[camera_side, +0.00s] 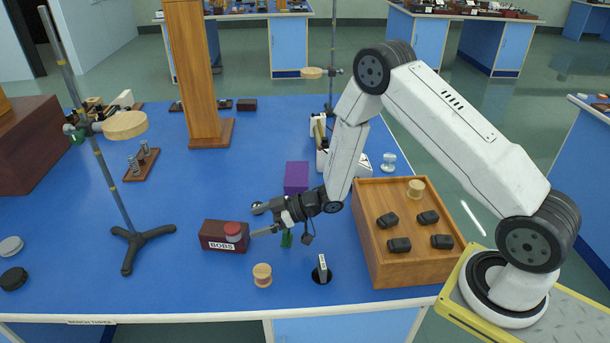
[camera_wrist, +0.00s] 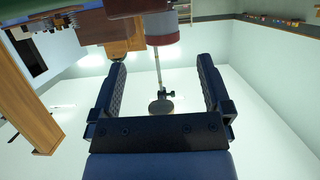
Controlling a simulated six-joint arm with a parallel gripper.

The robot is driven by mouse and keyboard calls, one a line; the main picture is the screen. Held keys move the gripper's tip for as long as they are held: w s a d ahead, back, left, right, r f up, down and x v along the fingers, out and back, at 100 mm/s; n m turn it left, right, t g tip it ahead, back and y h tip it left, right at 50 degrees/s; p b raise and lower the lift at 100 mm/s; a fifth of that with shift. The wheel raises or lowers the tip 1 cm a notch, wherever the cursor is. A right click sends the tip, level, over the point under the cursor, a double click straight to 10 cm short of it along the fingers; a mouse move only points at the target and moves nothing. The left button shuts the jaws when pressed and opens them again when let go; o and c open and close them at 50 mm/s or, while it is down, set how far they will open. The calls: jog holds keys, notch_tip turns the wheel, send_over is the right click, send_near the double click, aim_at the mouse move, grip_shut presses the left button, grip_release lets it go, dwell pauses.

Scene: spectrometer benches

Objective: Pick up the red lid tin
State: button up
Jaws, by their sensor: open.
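The red lid tin (camera_side: 233,230) is a small round tin with a silver-grey body. It stands upright on the right end of a dark maroon box labelled BOBS. In the wrist view, which is upside down, the tin (camera_wrist: 162,36) shows at the top centre with its red lid lowest in the picture. My gripper (camera_side: 256,221) is just right of the tin in the side view, reaching towards it roughly level. Its jaws are open and empty. In the wrist view, my gripper (camera_wrist: 161,65) has the tin in line with the gap, beyond the fingertips.
The maroon box (camera_side: 211,235) bears the tin. A stand with tripod foot (camera_side: 135,240) rises to its left. A wooden-topped tin (camera_side: 262,275) and a black object (camera_side: 322,270) stand in front. A purple block (camera_side: 296,178) is behind; a wooden crate (camera_side: 400,270) is at right.

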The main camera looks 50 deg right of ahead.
aim_at(232, 228)
jog(key=shift+x, duration=1.15)
jog(key=shift+x, duration=2.55)
jog(key=shift+s, duration=0.1)
grip_shut()
jog(key=shift+r, duration=0.1)
